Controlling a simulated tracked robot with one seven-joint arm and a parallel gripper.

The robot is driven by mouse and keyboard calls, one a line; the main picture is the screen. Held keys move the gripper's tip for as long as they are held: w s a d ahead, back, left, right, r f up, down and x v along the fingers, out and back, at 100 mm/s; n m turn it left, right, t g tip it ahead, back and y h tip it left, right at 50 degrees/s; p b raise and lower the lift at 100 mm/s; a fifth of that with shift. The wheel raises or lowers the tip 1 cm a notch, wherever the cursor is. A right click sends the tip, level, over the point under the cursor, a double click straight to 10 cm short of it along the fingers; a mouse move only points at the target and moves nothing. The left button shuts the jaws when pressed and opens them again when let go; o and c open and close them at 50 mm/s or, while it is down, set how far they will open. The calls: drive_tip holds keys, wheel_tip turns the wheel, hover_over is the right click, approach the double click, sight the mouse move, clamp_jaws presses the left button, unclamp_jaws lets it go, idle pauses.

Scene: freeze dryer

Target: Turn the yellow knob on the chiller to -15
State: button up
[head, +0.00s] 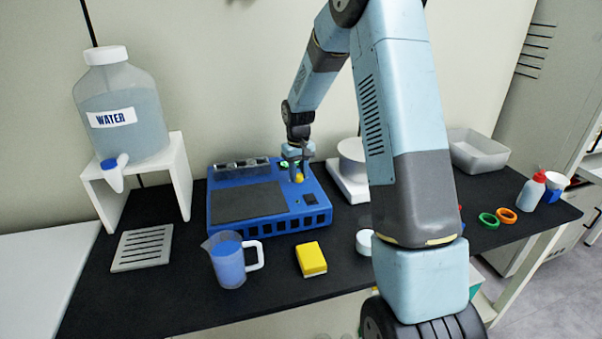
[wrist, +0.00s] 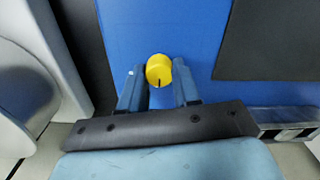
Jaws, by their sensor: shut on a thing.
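The chiller is a blue box (head: 285,222) with a dark flat top panel, standing at the back middle of the black bench. Its yellow knob (head: 299,178) shows small at the right of its top, just under my gripper (head: 297,168). In the wrist view the round yellow knob (wrist: 159,71) has a dark pointer line toward the bottom of the picture. My gripper's two blue fingers (wrist: 159,85) are on either side of the knob and shut on it. The scale marks and any number around the knob cannot be read.
A water jug (head: 125,115) stands on a white stand at the left. A measuring cup (head: 228,262) and a yellow sponge-like block (head: 311,259) are in front of the chiller. A white pot-like device (head: 352,160) stands close to its right. A grey tray (head: 475,152) is farther right.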

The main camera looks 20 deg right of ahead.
sight(299, 174)
drive_tip(key=shift+s+f, duration=0.15)
drive_tip(key=shift+s, duration=0.05)
drive_tip(key=o, duration=1.1)
drive_tip(key=shift+w, duration=0.1)
drive_tip(key=shift+c, duration=0.2)
drive_tip(key=shift+r, duration=0.2)
wheel_tip(299, 174, up, 14)
drive_tip(key=shift+f, duration=0.25)
